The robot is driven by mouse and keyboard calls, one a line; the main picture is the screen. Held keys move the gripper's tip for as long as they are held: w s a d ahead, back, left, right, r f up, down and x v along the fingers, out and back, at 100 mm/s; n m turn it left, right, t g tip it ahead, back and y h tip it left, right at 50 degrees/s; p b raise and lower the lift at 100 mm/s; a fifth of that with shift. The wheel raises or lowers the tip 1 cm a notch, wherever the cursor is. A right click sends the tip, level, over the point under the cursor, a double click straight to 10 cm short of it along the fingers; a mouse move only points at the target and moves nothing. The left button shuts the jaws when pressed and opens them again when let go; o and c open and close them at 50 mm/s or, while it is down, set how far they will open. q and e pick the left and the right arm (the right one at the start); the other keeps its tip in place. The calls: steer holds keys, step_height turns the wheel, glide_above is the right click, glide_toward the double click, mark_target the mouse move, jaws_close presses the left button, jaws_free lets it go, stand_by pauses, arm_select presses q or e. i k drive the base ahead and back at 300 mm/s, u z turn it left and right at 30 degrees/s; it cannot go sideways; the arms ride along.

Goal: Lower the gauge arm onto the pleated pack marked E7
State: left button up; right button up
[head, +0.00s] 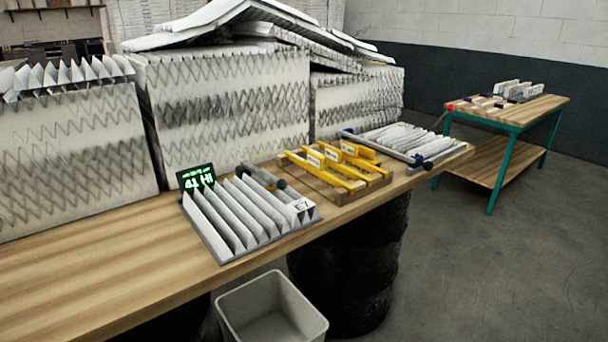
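The pleated pack marked E7 (237,213) lies on the wooden bench, a grey frame with a row of white pleats; its E7 label (302,206) is at the right end. A small black display with green characters (196,178) stands at its back left corner; the characters seem to read "41 HI". A grey bar with a dark round end (262,178) sits at the pack's back edge and looks like the gauge arm. I cannot tell whether it touches the pleats. Neither of my grippers shows in the head view.
Yellow tools (335,167) lie on a wooden rack right of the pack, with another pleated pack (402,139) beyond. Tall pleated stacks (225,105) line the back. A bin (270,310) stands below the front edge. The bench's left part (90,280) is clear.

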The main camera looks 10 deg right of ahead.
mark_target(272, 184)
steer(key=u, duration=0.3)
steer(key=i, duration=0.5)
steer(key=u, duration=0.45)
